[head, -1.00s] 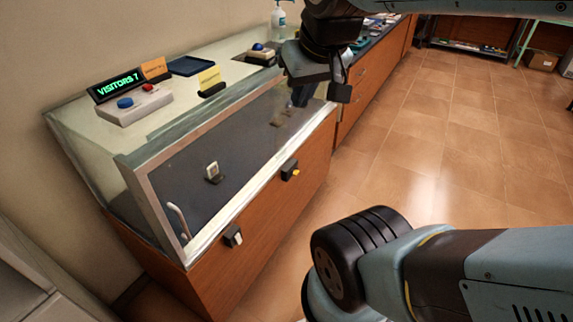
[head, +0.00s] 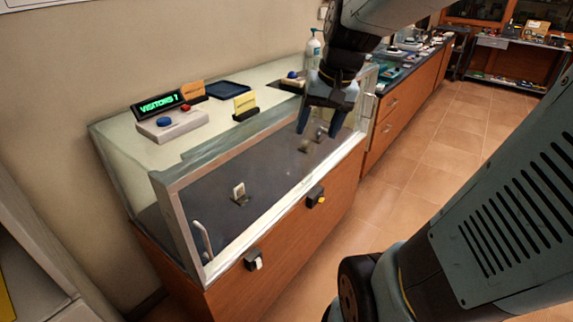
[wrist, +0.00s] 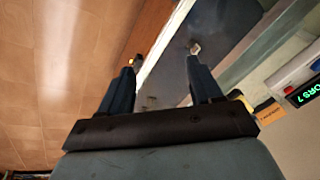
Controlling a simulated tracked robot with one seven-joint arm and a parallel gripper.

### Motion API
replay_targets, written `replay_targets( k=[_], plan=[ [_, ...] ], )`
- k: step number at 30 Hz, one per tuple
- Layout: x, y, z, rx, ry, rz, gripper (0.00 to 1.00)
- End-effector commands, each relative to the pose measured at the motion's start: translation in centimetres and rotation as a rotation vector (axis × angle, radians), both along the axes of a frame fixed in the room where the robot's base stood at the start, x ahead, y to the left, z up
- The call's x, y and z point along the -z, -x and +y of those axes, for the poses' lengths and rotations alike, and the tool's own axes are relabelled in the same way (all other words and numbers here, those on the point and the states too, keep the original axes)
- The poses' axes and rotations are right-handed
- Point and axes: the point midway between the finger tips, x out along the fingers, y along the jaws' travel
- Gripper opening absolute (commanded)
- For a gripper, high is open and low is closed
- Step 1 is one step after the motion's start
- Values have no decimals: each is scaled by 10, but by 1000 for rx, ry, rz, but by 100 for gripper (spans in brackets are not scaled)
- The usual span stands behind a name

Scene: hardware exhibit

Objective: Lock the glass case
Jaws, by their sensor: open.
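The glass case (head: 182,240) has a pale metal frame on a wooden cabinet. A white handle (head: 203,238) is at its left front, and another handle (head: 367,106) is at its right end. On the wooden front are a black fitting with a yellow knob (head: 316,197) and a black fitting with a white switch-like part (head: 253,260). My gripper (head: 319,130) is open and empty, fingers down, over the case's right part. In the wrist view my gripper (wrist: 161,72) shows its two fingers apart near the case's front edge. Whether it touches the glass is unclear.
On the case top stand a green VISITORS sign (head: 161,103), a button box with blue and red buttons (head: 172,125), a yellow card (head: 245,104) and a dark tray (head: 227,91). A small exhibit (head: 239,192) sits inside. Tiled floor (head: 425,165) at right is open.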

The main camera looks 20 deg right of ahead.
Motion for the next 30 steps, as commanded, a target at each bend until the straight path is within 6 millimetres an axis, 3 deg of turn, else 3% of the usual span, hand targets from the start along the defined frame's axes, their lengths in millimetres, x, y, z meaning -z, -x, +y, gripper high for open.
replay_targets(
  k=[14,30],
  plan=[
    [64,-76,-29,222,-262,234,64],
    [157,-146,-83,499,-613,431,64]
  ],
)
